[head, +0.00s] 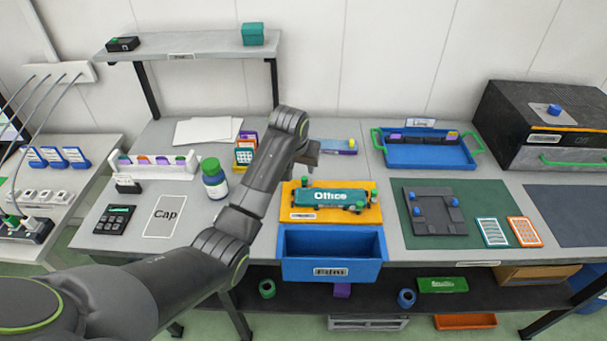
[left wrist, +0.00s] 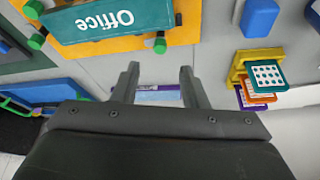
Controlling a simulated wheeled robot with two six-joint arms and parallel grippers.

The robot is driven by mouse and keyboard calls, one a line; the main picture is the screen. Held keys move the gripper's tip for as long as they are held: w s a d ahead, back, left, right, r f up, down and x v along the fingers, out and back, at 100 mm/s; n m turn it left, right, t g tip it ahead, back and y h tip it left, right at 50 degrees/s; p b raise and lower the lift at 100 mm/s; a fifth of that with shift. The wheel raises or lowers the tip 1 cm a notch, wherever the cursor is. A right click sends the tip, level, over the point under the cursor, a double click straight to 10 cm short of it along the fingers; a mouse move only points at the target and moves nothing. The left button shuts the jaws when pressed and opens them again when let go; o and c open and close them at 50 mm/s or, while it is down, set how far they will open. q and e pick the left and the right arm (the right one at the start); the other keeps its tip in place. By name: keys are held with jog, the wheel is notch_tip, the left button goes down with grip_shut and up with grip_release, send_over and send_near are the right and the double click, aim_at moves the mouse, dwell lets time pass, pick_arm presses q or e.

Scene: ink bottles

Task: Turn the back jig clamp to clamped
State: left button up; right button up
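An orange board (head: 290,214) carries a teal block marked "Office" (head: 330,196) with green knobs (head: 305,181) around it. The board also shows in the left wrist view, upside down at the upper left, with a green knob (left wrist: 160,45) near its corner. A dark jig (head: 432,211) with blue knobs (head: 411,196) lies on a green mat. I cannot tell for certain which knob is the back clamp. My left gripper (head: 308,157) is above the table behind the orange board. In the left wrist view its fingers (left wrist: 159,82) are apart with nothing between them. My right gripper is not in view.
A blue bin (head: 333,271) is in front of the orange board. A bottle with a green cap (head: 215,186) stands left of my arm. A blue tray (head: 430,157) with green handles is at the back right. A card holder (left wrist: 262,78) stands beside my left gripper.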

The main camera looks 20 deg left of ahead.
aim_at(304, 178)
pick_arm(q)
jog(key=x, duration=0.7)
jog(key=shift+w+f, duration=0.1)
jog(key=shift+f, duration=0.05)
grip_shut()
